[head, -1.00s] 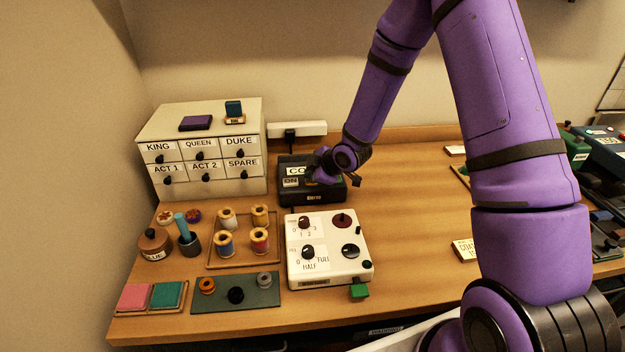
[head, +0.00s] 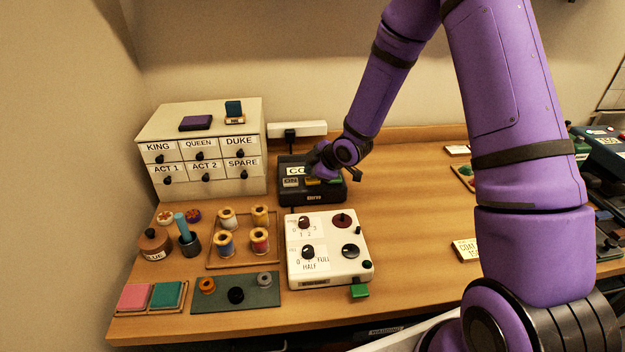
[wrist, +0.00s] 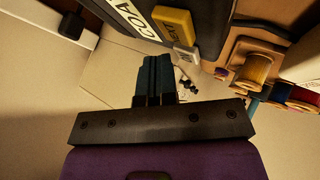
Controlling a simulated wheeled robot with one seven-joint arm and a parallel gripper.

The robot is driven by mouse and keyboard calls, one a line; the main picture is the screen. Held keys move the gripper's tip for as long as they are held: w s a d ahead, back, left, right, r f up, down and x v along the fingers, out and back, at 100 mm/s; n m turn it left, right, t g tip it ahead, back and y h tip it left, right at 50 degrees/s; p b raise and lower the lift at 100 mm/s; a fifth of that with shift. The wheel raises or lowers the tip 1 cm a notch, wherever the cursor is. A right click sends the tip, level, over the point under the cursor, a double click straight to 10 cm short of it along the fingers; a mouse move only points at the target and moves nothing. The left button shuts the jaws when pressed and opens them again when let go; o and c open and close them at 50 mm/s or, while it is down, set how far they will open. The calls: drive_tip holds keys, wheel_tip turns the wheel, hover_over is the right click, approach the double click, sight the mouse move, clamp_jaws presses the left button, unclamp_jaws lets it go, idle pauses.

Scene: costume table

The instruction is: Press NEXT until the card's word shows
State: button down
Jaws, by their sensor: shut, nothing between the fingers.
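A dark box (head: 300,196) stands at the back of the table, with a white display (head: 294,170) whose visible letters begin CO; the rest is behind my gripper. The wrist view shows the display (wrist: 131,16) reading COA, cut off. On its front are a grey ON button (head: 291,183), a yellow button (head: 313,181) and a green one (head: 334,180). The yellow button (wrist: 174,23) is sideways in the wrist view, its label reading like NEXT. My gripper (head: 318,168) is shut and empty, just above the buttons, apart from them. A card (head: 466,249) at right reads COAT, its second line unclear.
A drawer cabinet (head: 200,165) stands left of the box. A white panel with knobs (head: 330,270) is in front, beside a spool tray (head: 213,266). A white power strip (head: 300,129) lies behind. Bare table lies right of the box.

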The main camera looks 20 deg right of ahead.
sight(312, 180)
drive_tip(key=shift+r, duration=2.5)
drive_tip(key=shift+r, duration=0.1)
drive_tip(key=s+d+r+m+h, duration=0.35)
drive_tip(key=s+r, duration=0.25)
drive_tip(key=r, duration=0.3)
drive_tip(key=s+d+r+m+h, duration=0.2)
drive_tip(key=s+d+r+m, duration=0.15)
drive_tip(key=s+r, duration=0.45)
drive_tip(key=s+r+m+g, duration=0.1)
drive_tip(key=s+r+m, duration=0.3)
drive_tip(key=s, duration=0.7)
drive_tip(key=s+r+m+g, duration=0.1)
drive_tip(key=s+r+m, duration=0.3)
drive_tip(key=s, duration=0.8)
drive_tip(key=shift+s+r+g+y, duration=0.3)
drive_tip(key=shift+r+g+y, duration=0.15)
drive_tip(key=shift+r, duration=0.45)
drive_tip(key=shift+d, duration=0.1)
